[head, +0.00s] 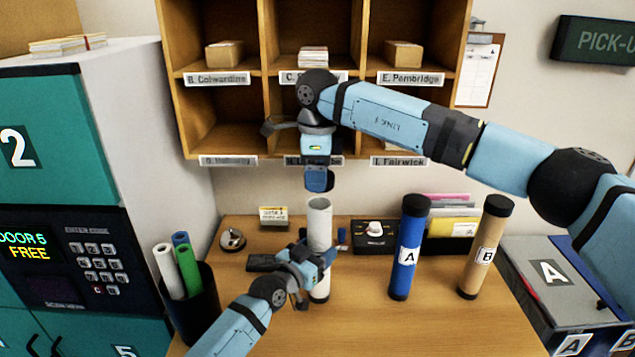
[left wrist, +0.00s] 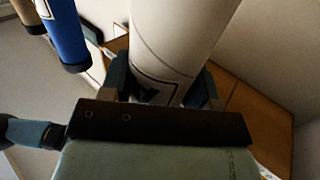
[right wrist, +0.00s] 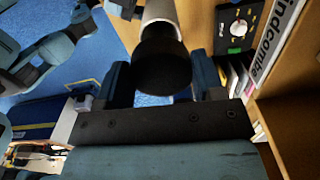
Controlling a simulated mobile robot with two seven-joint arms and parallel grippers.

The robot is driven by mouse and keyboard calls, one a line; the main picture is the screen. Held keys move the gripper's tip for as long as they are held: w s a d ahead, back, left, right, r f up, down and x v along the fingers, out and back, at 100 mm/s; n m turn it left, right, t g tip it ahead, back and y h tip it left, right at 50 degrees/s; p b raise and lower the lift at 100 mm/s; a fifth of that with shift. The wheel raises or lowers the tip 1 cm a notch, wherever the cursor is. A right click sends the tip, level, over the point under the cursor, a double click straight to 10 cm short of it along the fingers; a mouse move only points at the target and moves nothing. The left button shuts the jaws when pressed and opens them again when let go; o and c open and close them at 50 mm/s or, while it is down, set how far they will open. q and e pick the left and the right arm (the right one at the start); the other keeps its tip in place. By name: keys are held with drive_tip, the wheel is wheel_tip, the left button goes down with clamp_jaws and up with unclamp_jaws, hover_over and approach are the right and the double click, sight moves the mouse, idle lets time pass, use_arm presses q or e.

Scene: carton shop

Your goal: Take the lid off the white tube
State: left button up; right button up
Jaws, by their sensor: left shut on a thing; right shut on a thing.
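The white tube (head: 319,232) stands upright on the desk, and its top end looks open in the head view. My left gripper (head: 318,268) is shut around the tube's lower part. The left wrist view shows the white tube (left wrist: 180,40) between the fingers. My right gripper (head: 319,182) is above the tube with a gap between them. The right wrist view shows it shut on the black lid (right wrist: 164,68), with the white tube (right wrist: 160,12) beyond. The lid is hidden by the gripper in the head view.
The blue tube A (head: 406,250) and the brown tube B (head: 484,250) stand to the right, both with black lids. A bin (head: 196,305) of rolled tubes stands at left. The pigeonhole shelf (head: 262,80) rises behind. A small black box (head: 374,236) sits behind the tubes.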

use_arm(q)
drive_tip(key=o, duration=1.4)
